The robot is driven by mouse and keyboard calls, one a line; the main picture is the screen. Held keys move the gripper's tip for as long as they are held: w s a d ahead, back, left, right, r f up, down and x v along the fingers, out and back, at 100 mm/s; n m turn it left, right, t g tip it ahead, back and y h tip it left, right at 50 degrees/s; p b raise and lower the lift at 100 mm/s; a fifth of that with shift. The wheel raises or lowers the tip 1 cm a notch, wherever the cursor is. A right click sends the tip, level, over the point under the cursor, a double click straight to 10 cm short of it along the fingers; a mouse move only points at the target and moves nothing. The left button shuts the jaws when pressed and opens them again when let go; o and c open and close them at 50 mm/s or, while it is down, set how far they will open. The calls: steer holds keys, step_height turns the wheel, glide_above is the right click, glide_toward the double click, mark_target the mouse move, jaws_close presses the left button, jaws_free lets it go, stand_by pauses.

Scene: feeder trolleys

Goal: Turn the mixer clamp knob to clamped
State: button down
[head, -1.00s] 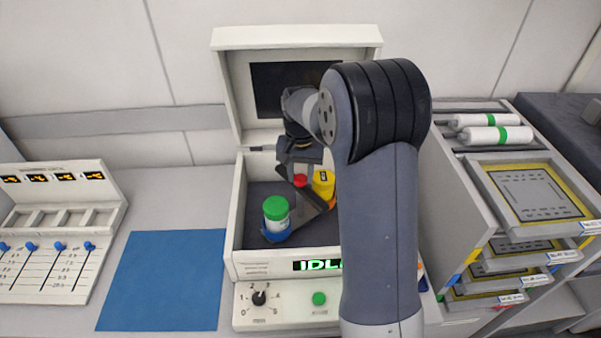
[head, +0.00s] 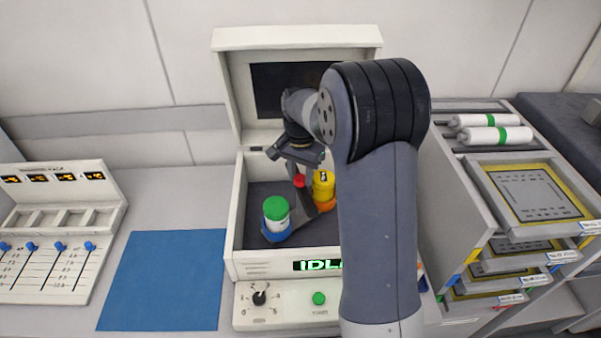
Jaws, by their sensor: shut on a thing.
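The mixer (head: 239,235) is an open white box with its lid raised; its front display reads "IDL", the rest hidden by my arm. Inside, a small red knob (head: 299,181) sits between a green-lidded white jar (head: 276,212) in a blue holder and a yellow jar (head: 323,186) in an orange holder. My gripper (head: 299,178) points down into the box from above and is shut on the red knob. The fingers partly hide the knob, and its clamp marking cannot be read.
The mixer's front panel has a black dial (head: 259,298) and a green button (head: 319,298). A blue mat (head: 163,280) lies empty to the left, beside a slider panel (head: 45,262). A trolley with trays (head: 480,190) stands at right. My arm covers the mixer's right side.

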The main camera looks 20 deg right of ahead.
mark_target(301, 178)
steer(key=m, duration=1.4)
steer(key=shift+w, duration=0.1)
stand_by(0.6)
steer(key=c, duration=1)
jaws_free()
steer(key=shift+o, duration=0.2)
step_height(301, 178, up, 11)
steer(key=shift+f, duration=0.15)
step_height(301, 178, down, 11)
steer(key=shift+r, duration=0.1)
